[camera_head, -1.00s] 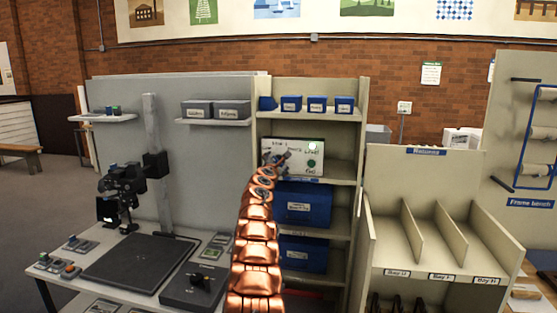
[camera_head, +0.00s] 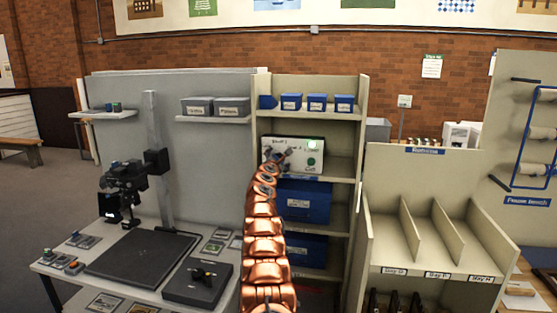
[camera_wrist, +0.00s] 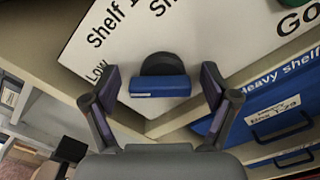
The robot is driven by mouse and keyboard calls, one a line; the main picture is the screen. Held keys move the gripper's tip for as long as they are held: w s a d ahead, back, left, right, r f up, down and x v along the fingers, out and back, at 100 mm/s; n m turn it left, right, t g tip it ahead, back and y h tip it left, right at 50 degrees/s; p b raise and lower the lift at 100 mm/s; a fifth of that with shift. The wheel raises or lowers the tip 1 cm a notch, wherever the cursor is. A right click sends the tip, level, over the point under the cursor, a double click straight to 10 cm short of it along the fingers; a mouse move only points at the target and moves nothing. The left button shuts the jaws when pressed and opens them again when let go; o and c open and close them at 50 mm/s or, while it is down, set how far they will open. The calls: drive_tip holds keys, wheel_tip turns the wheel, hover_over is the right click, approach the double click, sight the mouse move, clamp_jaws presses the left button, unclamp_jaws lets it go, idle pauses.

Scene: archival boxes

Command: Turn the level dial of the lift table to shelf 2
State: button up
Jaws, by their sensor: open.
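The lift table's white level panel (camera_head: 300,146) stands in the shelf unit, with a green lamp and a green button on its right side. In the wrist view the panel (camera_wrist: 130,30) looks tilted and shows the words Low, Shelf 1, a cut-off "Sh" and "Go". The level dial is a dark round knob (camera_wrist: 162,63) with a blue bar grip (camera_wrist: 160,86). My gripper (camera_wrist: 162,92) is open, with one finger on each side of the blue bar and a gap at both. In the head view my gripper (camera_head: 279,157) covers the panel's lower left.
A blue box (camera_head: 305,204) sits below the panel, and a "Heavy shelf" label shows beside a blue box (camera_wrist: 262,115) in the wrist view. Small blue boxes (camera_head: 316,102) line the shelf above. A bay rack (camera_head: 432,200) stands right, a copy-stand table (camera_head: 140,255) left.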

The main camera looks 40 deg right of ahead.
drive_tip(key=shift+c, duration=0.2)
drive_tip(key=c, duration=1.1)
